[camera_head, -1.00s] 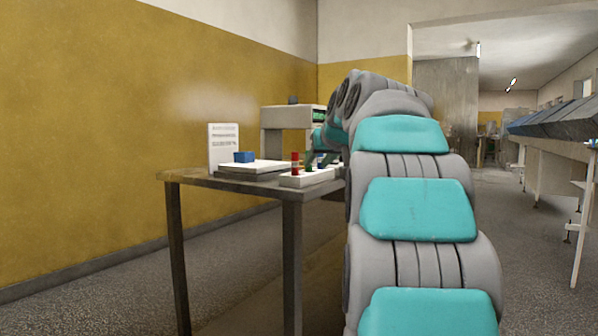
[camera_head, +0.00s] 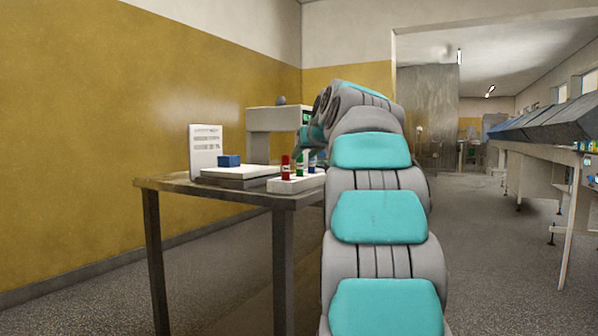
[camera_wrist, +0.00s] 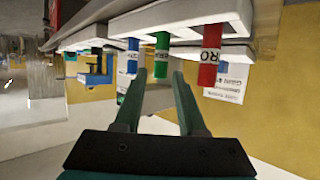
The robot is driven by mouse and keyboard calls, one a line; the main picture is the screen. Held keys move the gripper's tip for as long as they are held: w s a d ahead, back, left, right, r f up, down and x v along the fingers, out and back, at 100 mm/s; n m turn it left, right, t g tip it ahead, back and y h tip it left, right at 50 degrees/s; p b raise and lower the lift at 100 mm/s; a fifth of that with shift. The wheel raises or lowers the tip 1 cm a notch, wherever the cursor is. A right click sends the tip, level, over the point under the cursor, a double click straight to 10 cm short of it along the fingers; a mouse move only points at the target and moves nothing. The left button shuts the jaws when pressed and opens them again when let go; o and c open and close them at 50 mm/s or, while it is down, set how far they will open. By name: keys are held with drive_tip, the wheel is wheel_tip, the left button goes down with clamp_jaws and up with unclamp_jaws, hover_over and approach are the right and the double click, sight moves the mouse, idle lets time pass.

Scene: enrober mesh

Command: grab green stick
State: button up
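The green stick (camera_head: 299,167) stands upright in a white rack (camera_head: 290,186) on the table, between a red stick and a blue stick. The wrist view is upside down, and there the green stick (camera_wrist: 161,55) hangs from the rack with its free end near the fingertips. My gripper (camera_wrist: 159,73) is open and empty. Its two fingers point at the green stick, one tip on each side of its end in the picture; I cannot tell the exact gap in depth. In the head view my arm hides most of the gripper.
The red stick (camera_wrist: 210,56) and blue stick (camera_wrist: 132,58) stand close on either side. A blue block (camera_head: 229,161) sits on a white flat device, beside an upright printed sheet (camera_head: 206,150). A grey-white machine (camera_head: 272,122) stands behind on the table (camera_head: 240,196).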

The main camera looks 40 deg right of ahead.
sight(301, 161)
drive_tip(key=x, duration=0.4)
drive_tip(key=shift+s+f, duration=0.15)
drive_tip(key=shift+f, duration=0.15)
drive_tip(key=shift+w+d+f, duration=0.1)
drive_tip(key=shift+w+f, duration=0.1)
drive_tip(key=shift+w, duration=0.4)
drive_tip(key=shift+c, duration=0.4)
clamp_jaws()
